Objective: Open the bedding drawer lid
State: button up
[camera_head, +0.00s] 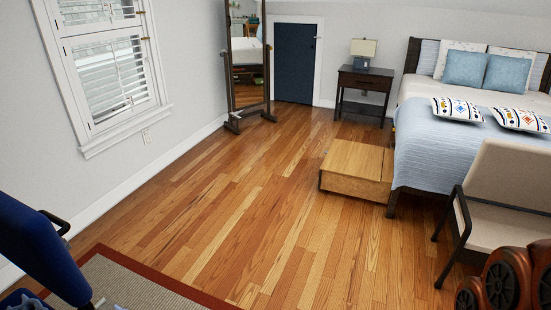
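The bedding drawer (347,187) is a low, light-wood box on the floor. It sticks out from the left side of the bed, near the bed's foot. Its lid (356,157) is a flat wooden panel that lies level on top and looks shut. My gripper is not in view.
The bed (432,150) stands right of the drawer, with a beige armchair (500,195) in front. A dark nightstand (363,90) and a standing mirror (246,65) are behind. A blue chair (40,250) and rug (140,285) are at lower left. The floor left of the drawer is clear.

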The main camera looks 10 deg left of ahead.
aim_at(356, 160)
jog(key=u, duration=1.3)
jog(key=i, duration=4.15)
jog(key=z, duration=2.25)
jog(key=i, duration=1.75)
jog(key=u, duration=1.15)
jog(key=i, duration=0.9)
jog(key=u, duration=0.65)
